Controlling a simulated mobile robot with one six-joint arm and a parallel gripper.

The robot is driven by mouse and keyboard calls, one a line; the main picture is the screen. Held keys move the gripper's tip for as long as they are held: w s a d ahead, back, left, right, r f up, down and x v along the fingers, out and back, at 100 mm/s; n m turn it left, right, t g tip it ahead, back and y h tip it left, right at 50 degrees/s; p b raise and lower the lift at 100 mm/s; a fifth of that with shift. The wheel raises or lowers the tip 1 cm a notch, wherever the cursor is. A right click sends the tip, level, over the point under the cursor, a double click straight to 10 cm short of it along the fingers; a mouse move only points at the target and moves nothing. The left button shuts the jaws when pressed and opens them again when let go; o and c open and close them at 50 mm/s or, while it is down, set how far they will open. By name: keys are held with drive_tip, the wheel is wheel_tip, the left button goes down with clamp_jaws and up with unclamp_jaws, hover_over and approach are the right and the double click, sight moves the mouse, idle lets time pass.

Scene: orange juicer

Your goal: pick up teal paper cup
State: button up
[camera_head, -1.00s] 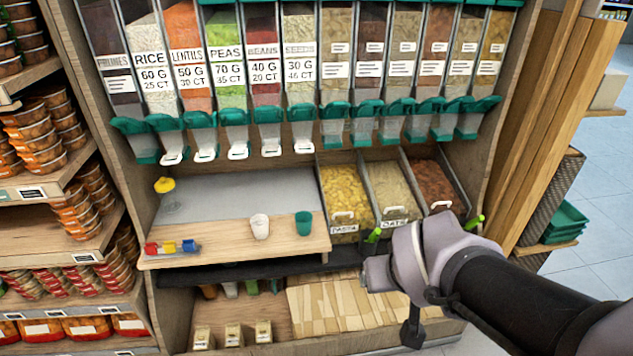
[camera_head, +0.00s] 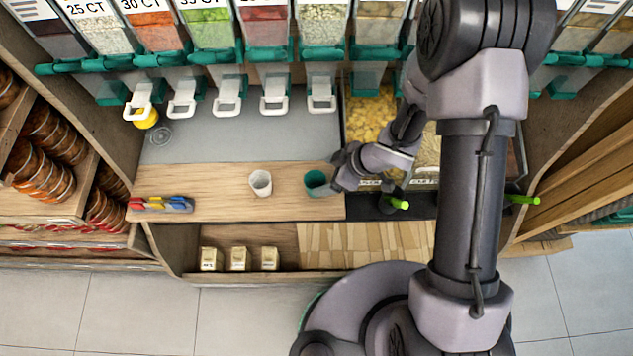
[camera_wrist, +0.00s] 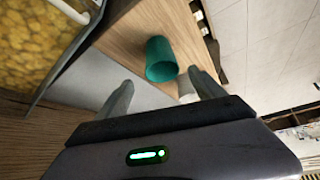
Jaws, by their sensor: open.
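The teal paper cup (camera_head: 317,182) stands on the wooden shelf in the head view, near the shelf's right end. In the wrist view the teal cup (camera_wrist: 161,60) lies ahead of and between the two fingers, apart from them as far as I can see. My gripper (camera_head: 345,173) is just right of the cup in the head view, reaching toward it. In the wrist view my gripper (camera_wrist: 164,95) has its fingers spread with nothing held. The cup's right side is partly hidden by the gripper in the head view.
A white cup (camera_head: 260,183) stands left of the teal one; a sliver of it (camera_wrist: 187,87) shows in the wrist view. A pasta bin (camera_head: 371,120) is behind the gripper. Colored clips (camera_head: 160,204) lie at the shelf's left end. The wooden shelf (camera_head: 215,190) is clear between.

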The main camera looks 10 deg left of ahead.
sight(310, 183)
drive_tip(key=b+x, duration=0.1)
drive_tip(key=x, duration=0.3)
drive_tip(key=shift+f, duration=0.25)
drive_tip(key=b+x, duration=0.3)
drive_tip(key=x, duration=0.2)
drive_tip(key=shift+s+f+b, duration=0.15)
drive_tip(key=shift+s+b, duration=0.05)
drive_tip(key=shift+b, duration=0.2)
drive_tip(key=shift+r, duration=0.2)
drive_tip(key=c, duration=1.4)
